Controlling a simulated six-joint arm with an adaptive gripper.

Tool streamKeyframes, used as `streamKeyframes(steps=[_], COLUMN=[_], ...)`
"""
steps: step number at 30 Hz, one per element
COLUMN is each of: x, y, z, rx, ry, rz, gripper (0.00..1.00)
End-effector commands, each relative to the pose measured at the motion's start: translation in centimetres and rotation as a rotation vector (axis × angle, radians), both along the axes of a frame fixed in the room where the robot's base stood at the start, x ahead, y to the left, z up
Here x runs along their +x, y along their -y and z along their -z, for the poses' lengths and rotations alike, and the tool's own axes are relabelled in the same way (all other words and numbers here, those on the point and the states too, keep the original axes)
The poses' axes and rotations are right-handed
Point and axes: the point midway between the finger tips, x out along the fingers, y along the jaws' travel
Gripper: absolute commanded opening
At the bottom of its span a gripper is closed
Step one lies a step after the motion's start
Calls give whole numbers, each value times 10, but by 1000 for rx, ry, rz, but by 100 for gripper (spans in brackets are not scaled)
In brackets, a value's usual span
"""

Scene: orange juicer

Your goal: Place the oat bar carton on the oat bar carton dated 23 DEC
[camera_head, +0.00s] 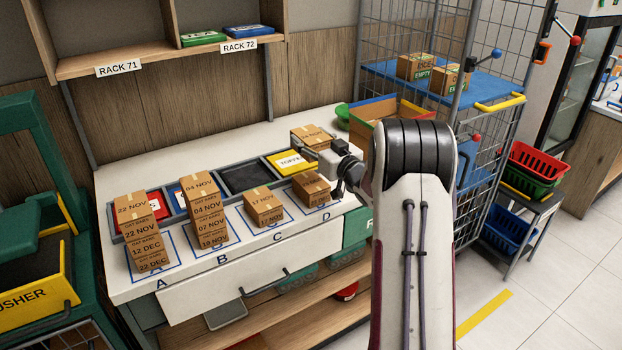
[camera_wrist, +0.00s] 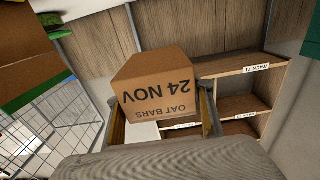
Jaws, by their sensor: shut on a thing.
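My gripper (camera_head: 328,158) is shut on a brown oat bar carton (camera_head: 311,136), held above the back right of the counter. In the wrist view this carton (camera_wrist: 155,85) reads "OAT BARS 24 NOV", upside down, between the two fingers. Below it a carton stack (camera_head: 311,188) stands on square D; its date is too small to read surely. Square C has a low stack (camera_head: 263,207) marked 17 NOV. Square B has a tall stack (camera_head: 204,210) with 04 NOV on top. Square A has a tall stack (camera_head: 138,232) with 22 NOV on top and 12 DEC and 22 DEC lower.
A row of coloured bins (camera_head: 240,178) lies behind the stacks. Racks 71 and 72 (camera_head: 180,55) hang above. A wire cage (camera_head: 430,60) with cartons on a blue shelf stands to the right.

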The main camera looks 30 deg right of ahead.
Motion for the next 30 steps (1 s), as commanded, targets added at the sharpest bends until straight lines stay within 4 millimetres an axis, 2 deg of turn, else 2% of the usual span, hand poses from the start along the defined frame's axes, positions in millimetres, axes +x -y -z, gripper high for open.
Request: streamKeyframes(steps=[15,30], x=[0,0], y=[0,0], z=[56,63], rx=[2,0], ry=[-1,0], rz=[2,1], gripper=[25,25])
